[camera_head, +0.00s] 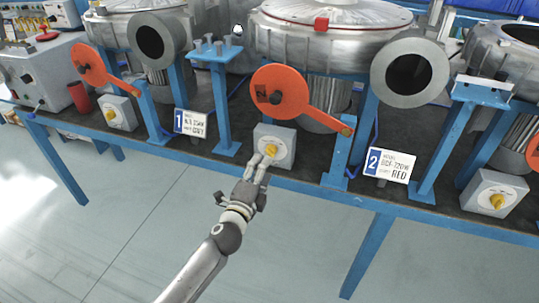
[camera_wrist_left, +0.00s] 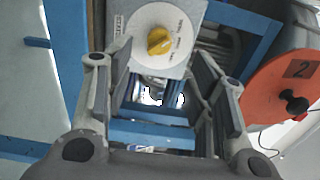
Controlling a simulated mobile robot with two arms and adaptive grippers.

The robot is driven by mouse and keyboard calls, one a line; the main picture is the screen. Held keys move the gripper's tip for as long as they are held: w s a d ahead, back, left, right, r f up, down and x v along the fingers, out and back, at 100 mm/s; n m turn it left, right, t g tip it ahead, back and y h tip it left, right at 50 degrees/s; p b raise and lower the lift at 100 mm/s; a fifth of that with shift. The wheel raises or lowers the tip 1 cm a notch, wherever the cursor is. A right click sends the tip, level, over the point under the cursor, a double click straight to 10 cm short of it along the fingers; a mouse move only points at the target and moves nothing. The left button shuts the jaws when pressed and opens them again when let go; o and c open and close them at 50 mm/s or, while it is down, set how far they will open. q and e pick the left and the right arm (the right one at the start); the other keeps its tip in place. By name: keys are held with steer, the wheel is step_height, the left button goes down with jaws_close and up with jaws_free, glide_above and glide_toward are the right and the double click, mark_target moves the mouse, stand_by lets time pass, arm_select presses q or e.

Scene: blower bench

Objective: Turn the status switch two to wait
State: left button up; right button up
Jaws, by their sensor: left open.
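A grey switch box (camera_head: 273,144) with a yellow knob (camera_head: 270,149) is on the bench front below the orange handle disc marked 2. In the left wrist view the yellow knob (camera_wrist_left: 159,40) sits on a round white dial (camera_wrist_left: 163,20). The dial's lettering is too small to read, so I cannot tell its setting. My left gripper (camera_head: 262,162) is just in front of this box. In the left wrist view its spread fingers (camera_wrist_left: 163,62) are empty, with the knob beyond and between the tips; contact is not clear. My right gripper is not in view.
The orange disc (camera_head: 278,92) and its lever stand above the box. Similar switch boxes are at left (camera_head: 118,113) and right (camera_head: 493,194). Signs 1 (camera_head: 191,124) and 2 (camera_head: 390,165) stand along the bench edge. The floor in front is clear.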

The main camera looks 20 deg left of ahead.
mark_target(269, 155)
arm_select(q)
steer(key=w, duration=0.6)
steer(key=shift+w+f, duration=0.1)
steer(key=shift+w, duration=0.05)
steer(key=shift+w+d, duration=0.1)
steer(key=shift+w, duration=0.25)
steer(key=c, duration=0.9)
steer(key=shift+c, duration=0.7)
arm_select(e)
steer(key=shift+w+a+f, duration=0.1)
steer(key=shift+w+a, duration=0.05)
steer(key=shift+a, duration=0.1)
